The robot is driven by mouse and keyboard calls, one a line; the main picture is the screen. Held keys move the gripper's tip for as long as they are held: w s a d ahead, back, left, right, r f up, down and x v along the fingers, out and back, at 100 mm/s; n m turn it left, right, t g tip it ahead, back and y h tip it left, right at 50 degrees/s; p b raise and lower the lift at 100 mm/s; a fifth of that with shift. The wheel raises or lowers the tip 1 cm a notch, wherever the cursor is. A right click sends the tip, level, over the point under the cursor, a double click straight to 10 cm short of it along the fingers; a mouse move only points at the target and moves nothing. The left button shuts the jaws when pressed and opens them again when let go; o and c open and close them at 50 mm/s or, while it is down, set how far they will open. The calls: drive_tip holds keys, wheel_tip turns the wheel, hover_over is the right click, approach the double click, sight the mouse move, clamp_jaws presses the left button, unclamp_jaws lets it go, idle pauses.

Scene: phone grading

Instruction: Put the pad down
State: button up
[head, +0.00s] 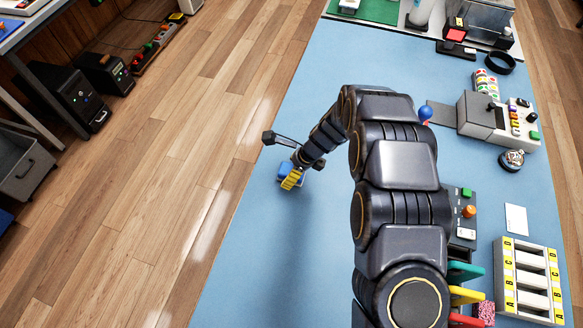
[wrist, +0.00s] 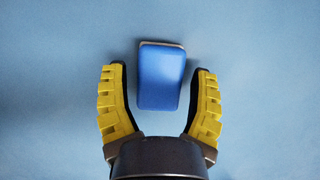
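The pad is a small blue block with a pale edge along its far side. In the wrist view the pad (wrist: 161,78) lies between and slightly beyond my gripper's yellow fingers. My gripper (wrist: 160,90) is open, with a gap between each finger and the pad. In the head view my gripper (head: 291,180) is low over the left part of the blue table, and the blue pad (head: 286,168) shows beside its yellow fingers. The pad appears to rest on the table surface.
The blue table (head: 270,260) is clear around the pad, and its left edge is close by. A grey machine (head: 485,118) with buttons stands at the right. A rack (head: 529,280) marked A to D stands at the lower right. A blue ball-topped knob (head: 425,112) is behind my arm.

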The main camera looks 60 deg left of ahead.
drive_tip(key=shift+r, duration=0.1)
drive_tip(key=v, duration=1.2)
drive_tip(key=shift+r, duration=0.1)
drive_tip(key=w+d+r+n+t, duration=0.1)
drive_tip(key=w+d+r+n, duration=0.15)
drive_tip(key=d+r, duration=0.55)
drive_tip(key=w+d+r+n, duration=0.1)
drive_tip(key=w+d+r, duration=0.3)
drive_tip(key=d, duration=0.8)
drive_tip(key=s+d+r+n+h, duration=0.1)
drive_tip(key=s+d+r, duration=0.1)
drive_tip(key=s+d, duration=0.2)
drive_tip(key=s+d+r+n+h, duration=0.1)
drive_tip(key=s+d, duration=0.4)
drive_tip(key=d, duration=0.6)
drive_tip(key=s+d+r+n+h, duration=0.1)
drive_tip(key=s+d+r+n, duration=0.1)
drive_tip(key=s+d, duration=0.3)
drive_tip(key=d+n, duration=0.1)
drive_tip(key=d, duration=0.2)
drive_tip(key=shift+d+r, duration=0.25)
drive_tip(key=shift+r, duration=0.1)
drive_tip(key=shift+w+n, duration=0.1)
drive_tip(key=shift+n, duration=0.15)
